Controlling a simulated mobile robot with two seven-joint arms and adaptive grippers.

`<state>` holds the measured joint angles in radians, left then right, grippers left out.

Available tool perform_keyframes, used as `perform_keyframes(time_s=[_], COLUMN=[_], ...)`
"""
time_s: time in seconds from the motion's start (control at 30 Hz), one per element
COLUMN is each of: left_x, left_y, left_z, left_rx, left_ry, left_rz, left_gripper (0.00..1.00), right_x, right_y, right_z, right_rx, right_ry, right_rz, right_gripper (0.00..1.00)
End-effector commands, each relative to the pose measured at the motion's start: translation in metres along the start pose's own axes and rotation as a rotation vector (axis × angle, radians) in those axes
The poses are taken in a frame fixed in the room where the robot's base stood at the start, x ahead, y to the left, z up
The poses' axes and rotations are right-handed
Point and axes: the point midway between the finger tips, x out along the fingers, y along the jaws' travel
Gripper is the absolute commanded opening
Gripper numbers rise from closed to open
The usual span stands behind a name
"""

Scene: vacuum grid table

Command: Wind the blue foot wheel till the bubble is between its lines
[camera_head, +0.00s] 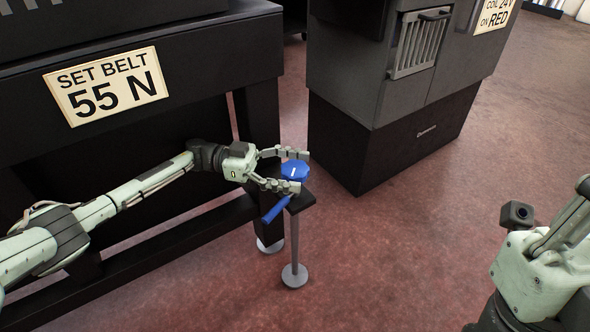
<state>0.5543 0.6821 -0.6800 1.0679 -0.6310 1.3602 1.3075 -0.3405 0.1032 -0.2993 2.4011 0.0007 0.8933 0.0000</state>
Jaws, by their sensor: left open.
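The blue foot wheel (294,170) sits on a small dark bracket at the corner of the black machine table. It has a white mark on top. A blue handle or bar (275,209) slants down to the left beside it. My left gripper (304,171) reaches in from the left, with its fingers spread on the far and near sides of the wheel. It is open; I cannot tell whether the fingers touch the wheel. The bubble and its lines do not show in this view. Part of my right arm shows at the lower right, but its fingers do not.
Below the bracket, a grey post (295,240) stands on a round foot. A dark grey cabinet (345,145) stands behind to the right. A sign (106,86) reading "SET BELT 55 N" is on the black machine. The reddish floor (410,250) is clear at centre right.

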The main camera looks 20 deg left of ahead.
Motion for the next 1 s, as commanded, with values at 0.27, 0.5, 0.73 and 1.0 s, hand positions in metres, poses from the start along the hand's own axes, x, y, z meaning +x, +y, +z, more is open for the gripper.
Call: perform_keyframes(time_s=[0.27,0.5,0.73,1.0], left_x=[-0.001,0.000,0.000,0.001], left_y=[0.000,0.000,0.000,0.000], left_z=[-0.045,-0.085,-0.098,-0.099], left_rx=[0.006,0.003,0.001,0.001], left_ry=[-0.001,0.000,0.000,0.003], left_rz=[0.002,0.000,0.000,-0.001], left_gripper=[0.74,0.74,0.74,0.74], right_x=[0.000,0.000,0.000,0.001], right_y=[0.000,0.000,0.000,0.000], right_z=[0.000,0.000,0.000,0.001], right_rx=[0.000,0.000,0.000,0.000], right_ry=[0.001,0.001,0.002,-0.003], right_rz=[0.000,0.000,0.000,0.000], right_gripper=[0.00,0.00,0.00,0.00])
